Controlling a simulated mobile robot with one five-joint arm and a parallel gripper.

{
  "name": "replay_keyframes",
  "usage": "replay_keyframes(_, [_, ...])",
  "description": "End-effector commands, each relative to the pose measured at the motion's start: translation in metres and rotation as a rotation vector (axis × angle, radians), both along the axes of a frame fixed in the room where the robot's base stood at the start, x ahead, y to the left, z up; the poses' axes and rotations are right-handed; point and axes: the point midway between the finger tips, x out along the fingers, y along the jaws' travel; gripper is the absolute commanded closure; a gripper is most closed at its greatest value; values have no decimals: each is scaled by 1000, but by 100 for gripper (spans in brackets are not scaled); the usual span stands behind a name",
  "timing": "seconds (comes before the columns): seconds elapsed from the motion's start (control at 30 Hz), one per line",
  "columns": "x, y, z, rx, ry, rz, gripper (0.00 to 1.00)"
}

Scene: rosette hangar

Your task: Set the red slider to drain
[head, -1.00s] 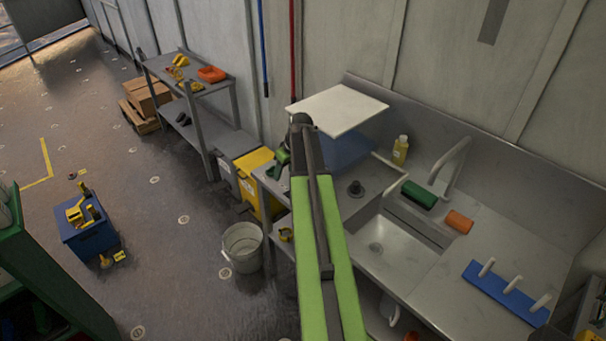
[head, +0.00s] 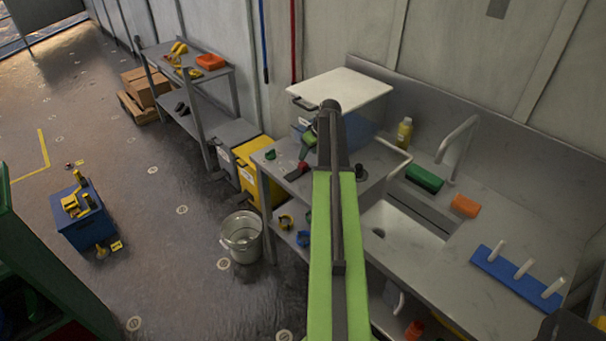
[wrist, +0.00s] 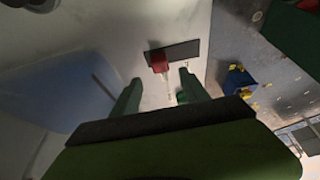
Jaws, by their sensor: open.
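The red slider (head: 297,171) is a small red block on the left end of the steel counter. In the wrist view the red slider (wrist: 159,62) sits on a dark strip (wrist: 180,49). My gripper (head: 308,143) is open above the counter, close to the slider. In the wrist view the two green fingers of my gripper (wrist: 161,76) stand apart, with the slider showing just beyond the gap between them. Nothing is held. I cannot tell whether a finger touches the slider. Pale marks beside the strip are too small to read.
A white-lidded box (head: 340,84) stands on the counter behind my gripper. The sink (head: 400,225), a green sponge (head: 424,178) and a blue peg rack (head: 518,270) are to the right. A bucket (head: 241,237) and yellow bin (head: 254,170) stand on the floor at left.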

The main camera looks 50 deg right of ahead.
Motion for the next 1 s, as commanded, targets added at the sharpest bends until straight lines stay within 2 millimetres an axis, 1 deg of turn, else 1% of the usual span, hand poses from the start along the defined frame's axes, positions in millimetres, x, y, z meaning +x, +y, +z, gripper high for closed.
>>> replay_keyframes(0.03, [5,-1,-22,0,0,0,47])
replay_keyframes(0.2, [20,-2,-56,0,0,0,47])
replay_keyframes(0.3, [26,-2,-70,0,0,0,47])
replay_keyframes(0.4, [30,-3,-75,0,0,-1,47])
replay_keyframes(0.67, [30,-3,-73,0,0,-1,47])
replay_keyframes(1.0, [30,-3,-73,0,0,-2,92])
